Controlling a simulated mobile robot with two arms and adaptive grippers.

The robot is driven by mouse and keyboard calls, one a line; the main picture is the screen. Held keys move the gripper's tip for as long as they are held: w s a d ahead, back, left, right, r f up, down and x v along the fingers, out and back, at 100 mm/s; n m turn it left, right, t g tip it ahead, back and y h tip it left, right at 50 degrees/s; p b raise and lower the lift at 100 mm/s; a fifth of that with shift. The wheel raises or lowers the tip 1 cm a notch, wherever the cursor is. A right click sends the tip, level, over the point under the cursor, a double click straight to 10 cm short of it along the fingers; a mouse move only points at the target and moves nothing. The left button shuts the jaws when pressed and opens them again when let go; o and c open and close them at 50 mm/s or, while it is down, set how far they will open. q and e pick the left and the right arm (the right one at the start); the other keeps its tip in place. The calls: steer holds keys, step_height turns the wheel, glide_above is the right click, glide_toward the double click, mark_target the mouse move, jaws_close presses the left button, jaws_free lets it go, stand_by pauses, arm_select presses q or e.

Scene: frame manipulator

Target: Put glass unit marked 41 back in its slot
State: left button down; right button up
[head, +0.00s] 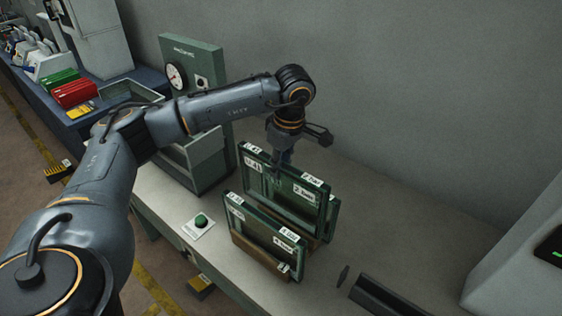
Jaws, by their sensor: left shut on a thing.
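My left gripper (281,165) reaches down from above and is shut on the top edge of a green-framed glass unit (268,186). This unit has white labels that seem to read 41, but they are small. It stands upright, its lower part hidden by a front glass unit (262,232) that sits in a brown rack (259,257). Another framed unit (333,215) shows partly behind the held one. Whether the held unit's bottom edge is in a slot is hidden. My right gripper is not in view.
A green button (201,220) on a white plate lies left of the rack. A green machine with a gauge (175,76) stands behind my arm. A dark channel (388,297) lies at front right. The grey bench (425,215) is clear to the right of the rack.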

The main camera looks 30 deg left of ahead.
mark_target(280, 199)
arm_select(q)
step_height(280, 199, down, 9)
steer(key=b, duration=0.4)
steer(key=shift+r+b, duration=0.2)
steer(key=shift+b, duration=0.2)
steer(key=shift+w+f+b, duration=0.1)
steer(key=shift+f+b, duration=0.95)
steer(key=shift+f, duration=0.3)
steer(key=shift+f+b, duration=0.25)
steer(key=shift+b, duration=0.1)
steer(key=c, duration=1.1)
jaws_free()
steer(key=shift+f, duration=0.1)
steer(key=r, duration=0.4)
steer(key=d+r, duration=0.1)
steer(key=r, duration=0.3)
steer(key=d+r, duration=0.1)
steer(key=r, duration=0.3)
steer(key=shift+s, duration=0.2)
